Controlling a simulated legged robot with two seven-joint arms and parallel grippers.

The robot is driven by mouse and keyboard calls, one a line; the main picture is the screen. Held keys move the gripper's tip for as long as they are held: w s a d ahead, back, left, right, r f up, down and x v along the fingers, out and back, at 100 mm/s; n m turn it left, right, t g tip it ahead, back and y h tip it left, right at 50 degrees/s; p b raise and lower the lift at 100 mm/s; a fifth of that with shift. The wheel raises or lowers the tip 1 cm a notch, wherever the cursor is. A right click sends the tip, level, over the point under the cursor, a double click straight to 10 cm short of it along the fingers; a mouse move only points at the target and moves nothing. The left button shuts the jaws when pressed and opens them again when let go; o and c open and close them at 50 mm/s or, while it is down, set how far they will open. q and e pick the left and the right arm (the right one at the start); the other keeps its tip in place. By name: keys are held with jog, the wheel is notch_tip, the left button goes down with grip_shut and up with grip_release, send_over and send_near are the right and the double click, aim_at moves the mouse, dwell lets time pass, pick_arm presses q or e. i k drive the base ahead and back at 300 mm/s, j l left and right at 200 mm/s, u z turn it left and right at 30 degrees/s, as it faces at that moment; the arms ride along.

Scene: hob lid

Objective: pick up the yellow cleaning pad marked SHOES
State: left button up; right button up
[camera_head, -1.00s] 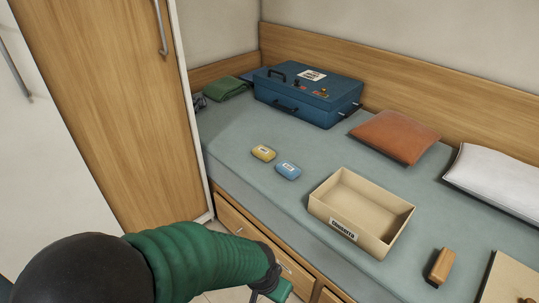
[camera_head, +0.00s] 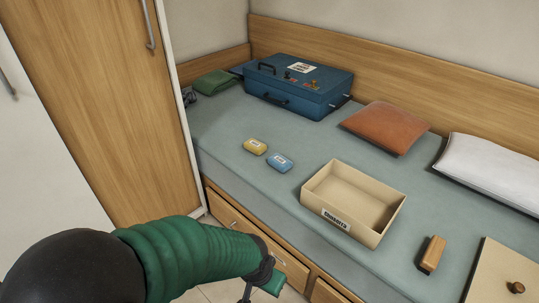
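The yellow cleaning pad (camera_head: 255,147) lies on the grey-blue mattress, left of a blue pad (camera_head: 279,162) and close to it. Both carry small white labels too small to read. My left arm comes in from the lower left in a green sleeve. My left gripper (camera_head: 262,288) is at the bottom edge, in front of the bed drawers, below and well apart from the yellow pad. Only part of it shows, and its finger opening cannot be made out. My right gripper is out of view.
An open beige box (camera_head: 352,205) with a label stands right of the pads. A wooden block (camera_head: 432,254) and a knobbed lid (camera_head: 505,277) lie further right. A blue case (camera_head: 300,88) and orange cushion (camera_head: 386,128) are behind. A tall wooden cabinet (camera_head: 95,100) stands left.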

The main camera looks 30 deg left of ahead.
aim_at(256, 147)
jog(key=i+j+u, duration=0.1)
jog(key=j, duration=0.25)
jog(key=i+j+u, duration=0.1)
jog(key=j, duration=0.25)
jog(key=i+j+u, duration=0.1)
jog(key=i+j, duration=0.15)
jog(key=i+j+u, duration=0.1)
jog(key=j, duration=0.35)
jog(key=i, duration=0.1)
